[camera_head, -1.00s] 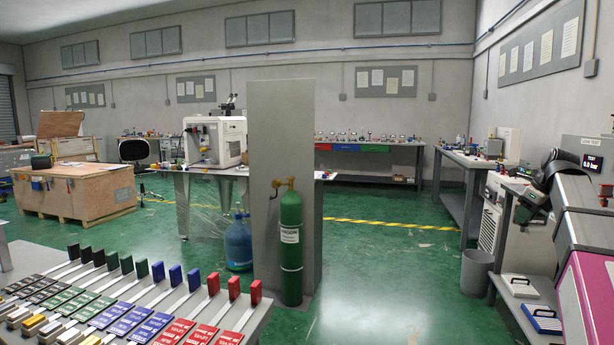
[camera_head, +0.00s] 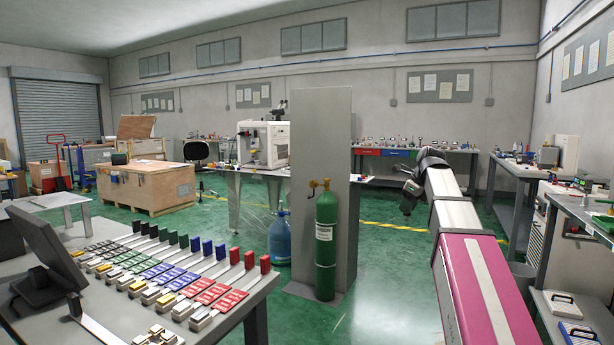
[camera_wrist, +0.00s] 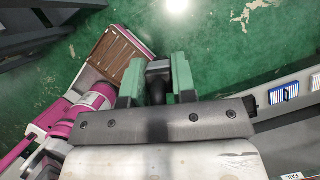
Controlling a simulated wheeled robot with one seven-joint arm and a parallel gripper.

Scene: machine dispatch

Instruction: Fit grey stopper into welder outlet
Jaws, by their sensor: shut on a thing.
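My gripper (camera_wrist: 157,72) is in the wrist view, its two green fingers shut on a small dark grey piece, the stopper (camera_wrist: 158,88), with green floor beyond. Much of the stopper is hidden between the fingers. In the head view my gripper (camera_head: 407,208) hangs at the end of my outstretched arm, over open floor and right of the green cylinder; the stopper cannot be made out there. A white boxy machine (camera_head: 258,146) stands on a bench beyond the grey panel. I cannot tell whether it is the welder, and no outlet is clear.
A green gas cylinder (camera_head: 326,250) stands before a tall grey panel (camera_head: 320,140). A table (camera_head: 235,315) with coloured tags is at the front left. A workbench (camera_head: 590,222) runs along the right. A wooden crate (camera_head: 150,190) stands back left. The middle floor is open.

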